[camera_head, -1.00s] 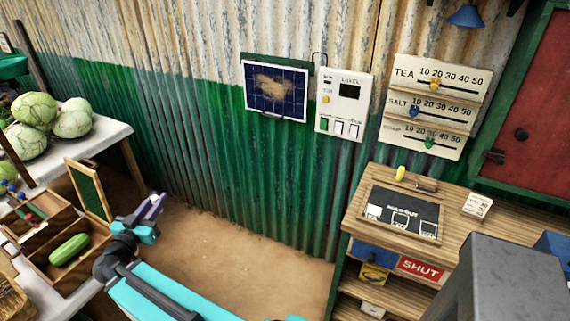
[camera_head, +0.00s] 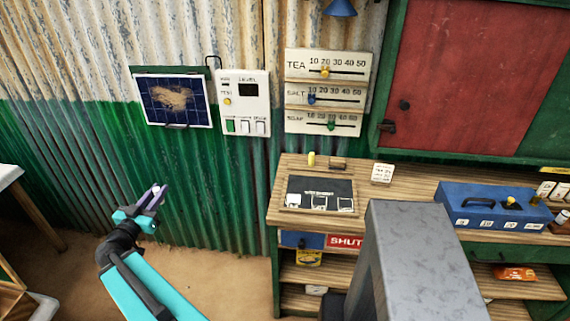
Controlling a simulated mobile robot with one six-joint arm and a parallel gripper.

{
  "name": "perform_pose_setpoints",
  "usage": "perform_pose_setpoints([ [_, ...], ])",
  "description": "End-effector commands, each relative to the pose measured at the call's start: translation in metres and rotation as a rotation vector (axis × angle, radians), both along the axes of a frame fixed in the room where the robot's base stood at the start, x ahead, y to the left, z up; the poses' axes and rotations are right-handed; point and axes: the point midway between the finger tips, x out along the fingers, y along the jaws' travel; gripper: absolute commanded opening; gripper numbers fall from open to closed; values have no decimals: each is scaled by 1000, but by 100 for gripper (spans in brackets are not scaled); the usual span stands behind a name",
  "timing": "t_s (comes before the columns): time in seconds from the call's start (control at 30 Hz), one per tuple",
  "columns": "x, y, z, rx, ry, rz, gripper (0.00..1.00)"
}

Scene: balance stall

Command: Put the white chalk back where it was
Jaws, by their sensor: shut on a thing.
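My gripper (camera_head: 153,197) is held in the air at the left, in front of the green corrugated wall and apart from the counter. It is shut on a small white thing, which looks like the white chalk (camera_head: 155,188); only a bit of it shows between the purple fingers. A dark slate board (camera_head: 325,187) with white squares along its front lies on the wooden counter. A short yellow piece (camera_head: 311,159), possibly chalk, stands behind the slate, beside a small brown block (camera_head: 338,163).
A small white card (camera_head: 382,173) is right of the slate. A blue box (camera_head: 492,206) stands on the counter's right. A solar panel (camera_head: 173,100), level box (camera_head: 246,102) and slider boards (camera_head: 327,92) hang on the wall. Bare floor (camera_head: 225,277) lies left of the counter.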

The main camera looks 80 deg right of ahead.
Motion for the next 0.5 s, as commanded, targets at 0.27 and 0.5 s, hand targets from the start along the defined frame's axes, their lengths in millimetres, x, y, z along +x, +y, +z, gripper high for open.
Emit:
perform_pose_setpoints([
  [0.27, -71, -51, 2, 0, 0, -112, 0],
  [0.5, -135, -86, 3, 2, 1, -206, 0],
])
